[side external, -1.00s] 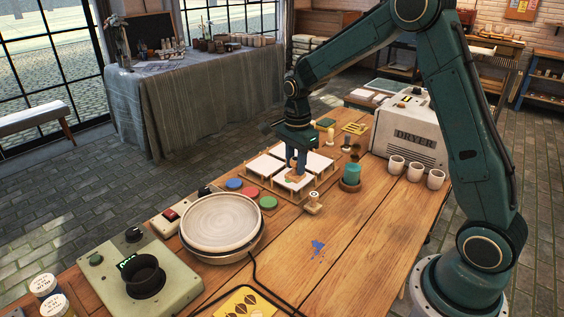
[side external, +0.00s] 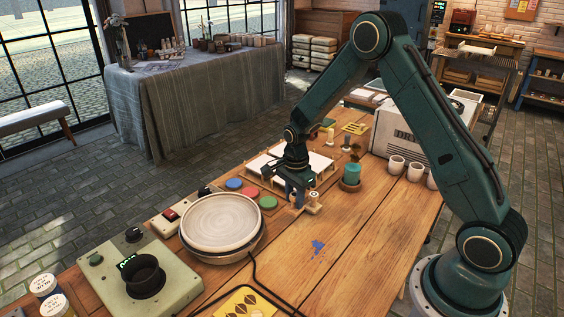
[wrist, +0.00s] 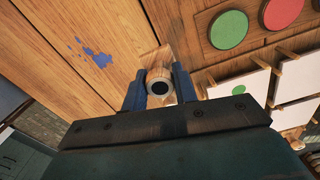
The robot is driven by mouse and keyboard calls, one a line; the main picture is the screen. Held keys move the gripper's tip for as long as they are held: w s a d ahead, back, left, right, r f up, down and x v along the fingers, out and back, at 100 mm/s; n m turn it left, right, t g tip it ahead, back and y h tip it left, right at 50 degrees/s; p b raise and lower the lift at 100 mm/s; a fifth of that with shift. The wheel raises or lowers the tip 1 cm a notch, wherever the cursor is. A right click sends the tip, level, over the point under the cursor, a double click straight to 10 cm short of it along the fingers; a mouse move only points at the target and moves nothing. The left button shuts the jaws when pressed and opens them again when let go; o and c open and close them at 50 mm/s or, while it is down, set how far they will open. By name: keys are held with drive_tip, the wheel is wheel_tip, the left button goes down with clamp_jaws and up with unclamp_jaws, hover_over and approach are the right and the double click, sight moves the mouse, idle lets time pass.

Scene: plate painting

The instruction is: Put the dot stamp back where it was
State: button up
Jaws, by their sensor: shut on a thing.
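A small wooden stamp (wrist: 160,84) with a round, pale-rimmed handle end and dark centre sits between the two blue fingers of my gripper (wrist: 160,92) in the wrist view. My gripper is shut on it. A squarish wooden part shows just beyond the handle. In the side view, my gripper (side external: 301,199) is low beside the front corner of the tile rack, and the stamp (side external: 313,198) shows at its right. I cannot tell whether its base touches the table. A white tile (wrist: 238,92) in the wrist view carries a green dot.
Blue (side external: 234,183), red (side external: 251,193) and green (side external: 268,203) pads lie left of my gripper. A turntable (side external: 221,222) stands front left. Blue paint (side external: 318,246) marks the open tabletop.

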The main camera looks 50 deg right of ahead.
sight(294, 207)
drive_tip(key=shift+f, duration=2)
drive_tip(key=shift+f, duration=0.15)
drive_tip(key=o, duration=0.8)
wheel_tip(294, 207, up, 12)
drive_tip(key=shift+f, duration=0.1)
drive_tip(key=shift+r, duration=0.25)
drive_tip(key=shift+r, duration=0.1)
